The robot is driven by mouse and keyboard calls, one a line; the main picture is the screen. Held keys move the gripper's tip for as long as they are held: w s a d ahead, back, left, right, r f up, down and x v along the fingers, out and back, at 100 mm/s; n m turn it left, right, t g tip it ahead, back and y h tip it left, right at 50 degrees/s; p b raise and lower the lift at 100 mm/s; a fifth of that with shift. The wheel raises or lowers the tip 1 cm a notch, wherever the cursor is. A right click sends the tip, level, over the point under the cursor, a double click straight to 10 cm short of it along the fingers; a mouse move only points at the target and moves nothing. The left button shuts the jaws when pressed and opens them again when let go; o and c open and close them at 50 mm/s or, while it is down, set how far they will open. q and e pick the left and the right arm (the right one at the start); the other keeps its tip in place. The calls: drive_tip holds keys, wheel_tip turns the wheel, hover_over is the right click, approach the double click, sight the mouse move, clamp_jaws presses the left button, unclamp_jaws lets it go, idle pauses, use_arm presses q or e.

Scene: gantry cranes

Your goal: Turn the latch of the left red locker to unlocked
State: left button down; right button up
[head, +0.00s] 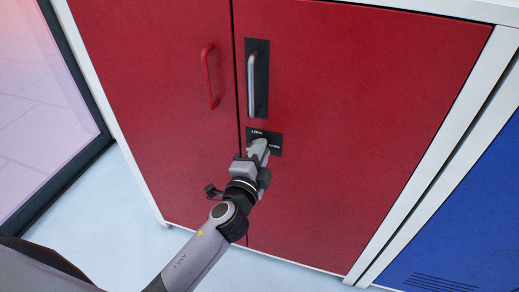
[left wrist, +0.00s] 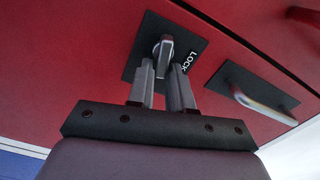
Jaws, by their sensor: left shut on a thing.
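The left red locker (head: 350,110) fills the middle of the head view, with both red doors closed. My left gripper (head: 260,148) reaches up to this plate and hides most of the latch. In the left wrist view the grey latch knob (left wrist: 165,52) sits on the plate (left wrist: 140,42), its long side running up and down the picture beside the word LOCK. The fingers of my left gripper (left wrist: 165,88) are on either side of the knob, shut on it. My right gripper is not in view.
A grey handle (head: 252,84) stands above the latch, and a red handle (head: 209,76) is on the left door. A blue locker (head: 465,225) adjoins at the right. A dark-framed glass panel (head: 45,110) is at the left. Pale floor (head: 110,215) is clear below.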

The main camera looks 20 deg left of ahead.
use_arm(q)
drive_tip(key=shift+a+f+m, duration=0.1)
drive_tip(key=shift+f+m, duration=0.1)
drive_tip(key=shift+m, duration=0.5)
drive_tip(key=shift+a+f+m, duration=0.1)
drive_tip(key=shift+f+m, duration=0.05)
drive_tip(key=shift+m, duration=0.55)
drive_tip(key=c, duration=1.2)
unclamp_jaws()
drive_tip(key=shift+o, duration=0.2)
drive_tip(key=shift+d, duration=0.1)
drive_tip(key=s, duration=0.7)
drive_tip(key=shift+a, duration=0.2)
drive_tip(key=shift+s, duration=0.1)
